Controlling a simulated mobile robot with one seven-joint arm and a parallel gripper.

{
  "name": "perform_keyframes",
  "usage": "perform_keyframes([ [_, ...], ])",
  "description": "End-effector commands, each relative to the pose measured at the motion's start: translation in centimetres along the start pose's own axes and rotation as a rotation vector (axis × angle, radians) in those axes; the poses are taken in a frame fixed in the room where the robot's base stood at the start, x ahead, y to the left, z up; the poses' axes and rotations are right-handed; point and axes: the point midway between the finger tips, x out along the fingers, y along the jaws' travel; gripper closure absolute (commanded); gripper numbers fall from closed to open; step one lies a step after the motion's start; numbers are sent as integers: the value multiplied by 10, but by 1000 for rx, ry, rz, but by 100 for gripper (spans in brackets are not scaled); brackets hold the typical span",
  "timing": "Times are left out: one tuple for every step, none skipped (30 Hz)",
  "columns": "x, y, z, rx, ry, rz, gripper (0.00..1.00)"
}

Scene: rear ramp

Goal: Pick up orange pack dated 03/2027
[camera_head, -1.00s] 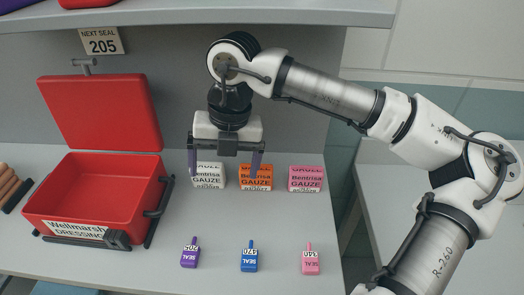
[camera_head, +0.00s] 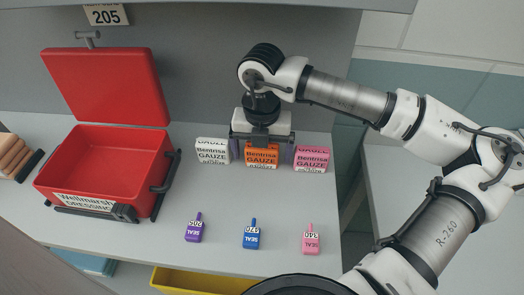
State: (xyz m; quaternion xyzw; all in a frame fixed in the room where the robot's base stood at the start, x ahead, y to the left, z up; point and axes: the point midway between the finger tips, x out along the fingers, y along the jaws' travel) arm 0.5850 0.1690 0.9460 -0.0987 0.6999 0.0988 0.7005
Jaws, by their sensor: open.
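The orange gauze pack (camera_head: 262,158), labelled Bentrisa GAUZE, stands upright at the back of the shelf, between a white gauze pack (camera_head: 212,154) and a pink gauze pack (camera_head: 311,159). Its date print is too small to read. My gripper (camera_head: 262,157) is open, pointing down, with one finger on either side of the orange pack, near the gaps to its neighbours. The gripper body hides the top of the orange pack. I cannot tell whether the fingers touch it.
An open red dressings box (camera_head: 106,170) stands at the left. Purple (camera_head: 195,230), blue (camera_head: 251,236) and pink (camera_head: 311,241) seal tags lie along the front. A yellow bin (camera_head: 200,282) is below. The middle of the shelf is clear.

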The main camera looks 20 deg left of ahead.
Motion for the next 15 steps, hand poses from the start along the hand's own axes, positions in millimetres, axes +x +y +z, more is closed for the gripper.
perform_keyframes([
  [0, 0, 0, 0, 0, 0, 6],
  [0, 0, 0, 0, 0, 0, 6],
  [0, 0, 0, 0, 0, 0, 6],
  [0, 0, 0, 0, 0, 0, 8],
  [0, 0, 0, 0, 0, 0, 12],
  [0, 0, 0, 0, 0, 0, 17],
  [0, 0, 0, 0, 0, 0, 21],
  [0, 0, 0, 0, 0, 0, 25],
  [0, 0, 0, 0, 0, 0, 30],
  [0, 0, 0, 0, 0, 0, 34],
  [0, 0, 0, 0, 0, 0, 38],
  [0, 0, 0, 0, 1, 0, 43],
  [0, 0, 0, 0, 1, 0, 47],
  [0, 0, 0, 0, 1, 0, 51],
  [0, 0, 0, 0, 1, 0, 54],
])
